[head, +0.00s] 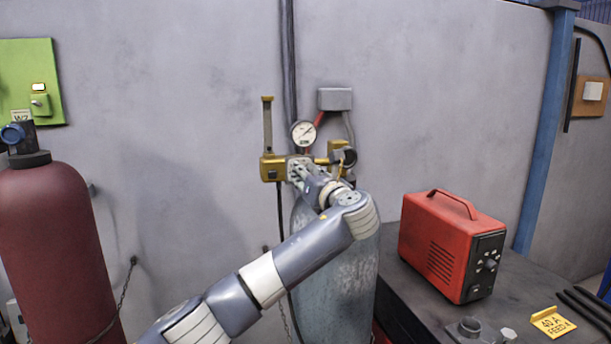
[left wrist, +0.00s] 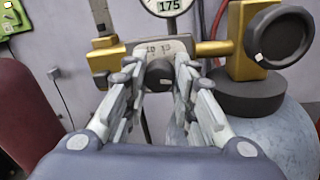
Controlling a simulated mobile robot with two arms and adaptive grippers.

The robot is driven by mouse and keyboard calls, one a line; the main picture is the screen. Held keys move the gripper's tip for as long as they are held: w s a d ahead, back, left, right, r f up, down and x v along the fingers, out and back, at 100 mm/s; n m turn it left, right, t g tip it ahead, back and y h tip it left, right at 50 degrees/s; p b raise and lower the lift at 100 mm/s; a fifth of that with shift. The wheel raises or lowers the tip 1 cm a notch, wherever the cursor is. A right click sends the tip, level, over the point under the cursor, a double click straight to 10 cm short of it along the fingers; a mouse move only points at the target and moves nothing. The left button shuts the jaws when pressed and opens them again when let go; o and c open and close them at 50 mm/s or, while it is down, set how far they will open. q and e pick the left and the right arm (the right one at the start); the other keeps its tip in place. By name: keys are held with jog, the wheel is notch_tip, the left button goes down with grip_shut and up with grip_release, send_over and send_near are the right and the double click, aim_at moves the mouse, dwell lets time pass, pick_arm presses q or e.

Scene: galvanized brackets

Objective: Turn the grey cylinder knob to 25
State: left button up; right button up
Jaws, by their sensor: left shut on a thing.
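The grey cylinder (head: 345,275) stands against the wall behind my left arm; its rounded top shows at the right of the left wrist view (left wrist: 285,130). A brass regulator bar (head: 272,168) runs across above it. The dark round knob (left wrist: 159,73) sits on the regulator below a pale plate (left wrist: 163,47) with small markings, too blurred to read surely. My left gripper (left wrist: 160,80) is shut on the knob, one finger on each side. In the head view my left gripper (head: 298,172) hides the knob. My right gripper is out of view.
A round gauge (head: 304,133) sits above the regulator. A dark valve wheel (left wrist: 279,35) is close on the right. A dark red cylinder (head: 50,245) stands left. A red machine (head: 450,245) and a yellow tag (head: 552,322) are on the dark bench (head: 400,290) at right.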

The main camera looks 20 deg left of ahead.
pick_arm(q)
jog(key=shift+f, duration=0.15)
jog(key=o, duration=1.1)
jog(key=v, duration=1.2)
